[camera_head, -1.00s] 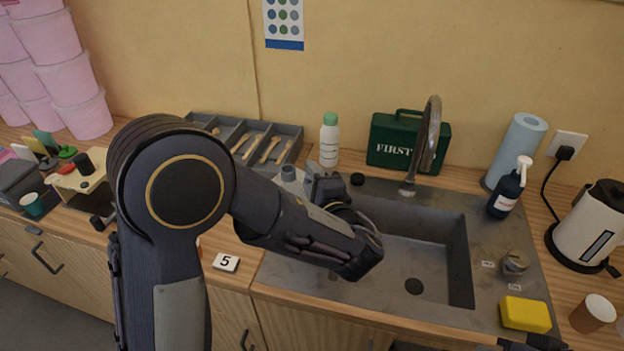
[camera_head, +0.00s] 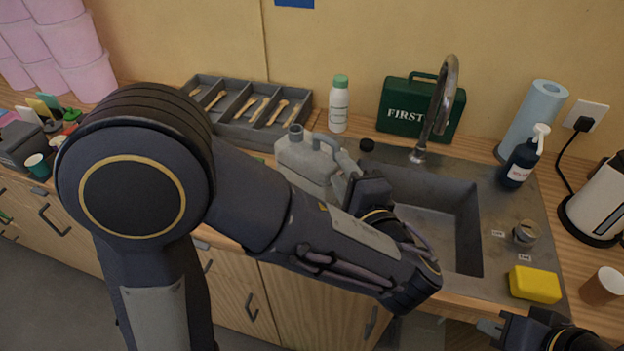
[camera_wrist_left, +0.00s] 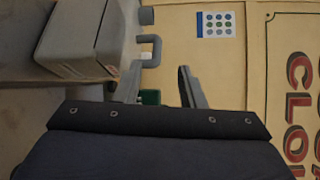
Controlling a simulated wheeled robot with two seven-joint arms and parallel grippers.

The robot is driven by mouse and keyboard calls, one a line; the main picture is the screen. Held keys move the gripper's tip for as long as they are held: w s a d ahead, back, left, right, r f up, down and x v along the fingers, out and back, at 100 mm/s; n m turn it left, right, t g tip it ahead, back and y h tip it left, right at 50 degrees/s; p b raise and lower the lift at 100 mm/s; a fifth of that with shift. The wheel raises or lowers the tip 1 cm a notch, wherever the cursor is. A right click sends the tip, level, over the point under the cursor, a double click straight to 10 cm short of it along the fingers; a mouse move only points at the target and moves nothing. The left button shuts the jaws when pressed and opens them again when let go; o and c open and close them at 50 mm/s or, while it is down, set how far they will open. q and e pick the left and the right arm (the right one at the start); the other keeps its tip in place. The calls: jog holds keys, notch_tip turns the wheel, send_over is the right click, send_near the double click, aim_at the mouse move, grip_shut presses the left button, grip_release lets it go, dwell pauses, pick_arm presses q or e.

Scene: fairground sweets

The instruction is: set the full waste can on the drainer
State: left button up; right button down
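The waste can (camera_head: 308,160) is a grey can with a spout and a looped handle. It stands to the left of the sink basin, partly hidden by my left arm. What lies under its base is hidden. In the left wrist view, the can (camera_wrist_left: 85,35) is at the upper left. My left gripper (camera_wrist_left: 160,85) is open, its fingers apart, with the can's handle near the tips. I cannot tell whether a finger touches it. The drainer appears to be part of the steel sink top (camera_head: 490,185); its left part is hidden. My right gripper (camera_head: 490,328) is partly in view at bottom right.
Behind the can are a cutlery tray (camera_head: 235,125), a white bottle (camera_head: 338,105) and a green first aid box (camera_head: 410,105). The tap (camera_head: 440,110) rises behind the basin. A soap bottle (camera_head: 520,165) and yellow sponge (camera_head: 534,284) are on the right.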

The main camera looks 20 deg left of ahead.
pick_arm(q)
jog(key=s+a+f+n+g+h, duration=0.1)
jog(key=s+a+f+n+g, duration=0.15)
jog(key=a, duration=0.35)
jog(key=s+a+f+n+g, duration=0.2)
jog(key=s+a+g, duration=0.15)
jog(key=a, duration=0.25)
jog(key=s+a+f+n+g+h, duration=0.1)
jog(key=s+a+f+n+g, duration=0.1)
jog(key=a+f+g, duration=0.3)
jog(key=s+a+n+g+h, duration=0.2)
jog(key=s+n+h, duration=0.1)
jog(key=s+h, duration=0.3)
jog(key=s+d+n+t+h, duration=0.1)
jog(key=n, duration=0.1)
jog(key=s+d+r+n+t+h, duration=0.1)
jog(key=d+t+h, duration=0.1)
jog(key=s+d+n+t+h, duration=0.1)
jog(key=n, duration=0.1)
jog(key=shift+s+d+r+n+h, duration=0.15)
jog(key=shift+r+n+h, duration=0.2)
jog(key=shift+h, duration=0.05)
